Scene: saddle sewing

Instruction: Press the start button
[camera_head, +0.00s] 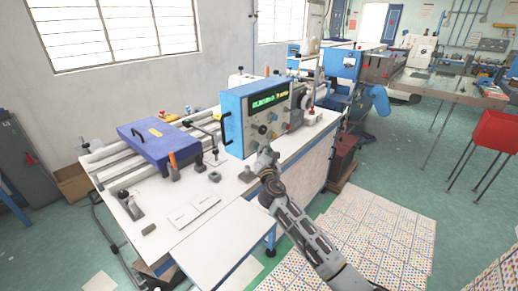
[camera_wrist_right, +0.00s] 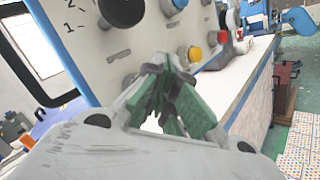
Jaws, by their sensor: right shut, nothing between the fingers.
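The control box (camera_head: 236,129) is blue with a light front panel and a green lit display (camera_head: 268,100). It stands on the white workbench. I cannot read which button is the start button. My right gripper (camera_head: 266,154) is just in front of the panel's lower part. It is shut and empty, its green-padded fingers (camera_wrist_right: 168,68) together below the buttons. I cannot tell whether it touches the panel. My left gripper is out of view.
The white workbench (camera_head: 200,238) holds a blue-purple case (camera_head: 160,143) on rails and several small clamps left of the box. A blue machine (camera_head: 342,62) stands behind. A red bin (camera_head: 495,132) is at the right. Patterned sheets (camera_head: 385,240) cover the floor.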

